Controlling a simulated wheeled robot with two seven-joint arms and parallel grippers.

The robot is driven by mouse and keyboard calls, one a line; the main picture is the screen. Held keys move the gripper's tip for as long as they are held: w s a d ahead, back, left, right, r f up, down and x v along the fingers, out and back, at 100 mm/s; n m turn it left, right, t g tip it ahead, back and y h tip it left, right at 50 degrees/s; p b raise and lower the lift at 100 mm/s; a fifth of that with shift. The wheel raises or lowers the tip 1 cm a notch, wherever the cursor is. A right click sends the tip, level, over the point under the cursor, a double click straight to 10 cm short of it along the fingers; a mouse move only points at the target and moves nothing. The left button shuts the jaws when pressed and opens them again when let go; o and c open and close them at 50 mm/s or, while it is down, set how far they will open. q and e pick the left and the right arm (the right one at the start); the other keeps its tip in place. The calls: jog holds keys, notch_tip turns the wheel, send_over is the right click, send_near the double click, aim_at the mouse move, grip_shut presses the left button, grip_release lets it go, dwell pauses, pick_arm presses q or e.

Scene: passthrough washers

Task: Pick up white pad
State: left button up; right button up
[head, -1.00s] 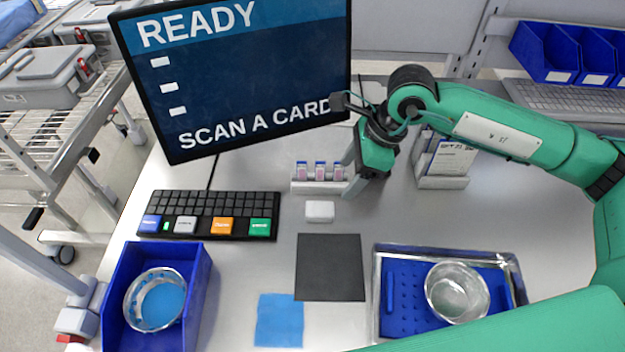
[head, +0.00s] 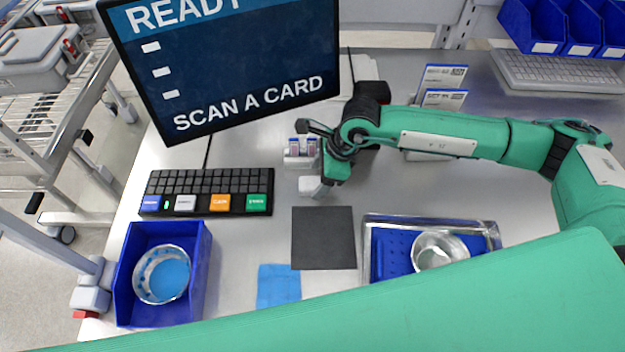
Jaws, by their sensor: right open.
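The small white pad (head: 308,184) lies on the grey bench in the head view, between the keyboard and my right arm, just behind the black mat (head: 323,238). My right gripper (head: 319,189) is open and low over the bench at the pad's right side. It partly covers the pad. I cannot tell whether a finger touches the pad. My left gripper is not in view.
A rack of vials (head: 300,157) stands close behind the pad. The black keyboard (head: 206,192) is to the left. A blue bin (head: 206,262), a blue cloth (head: 278,285) and a metal tray (head: 366,250) are in front. A monitor (head: 230,75) stands behind.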

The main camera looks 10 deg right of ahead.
aim_at(315, 182)
jog(key=shift+x, duration=1.1)
jog(key=c, duration=1)
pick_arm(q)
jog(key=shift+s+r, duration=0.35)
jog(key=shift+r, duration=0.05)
pick_arm(e)
jog(key=shift+c, duration=0.2)
jog(key=shift+r, duration=0.1)
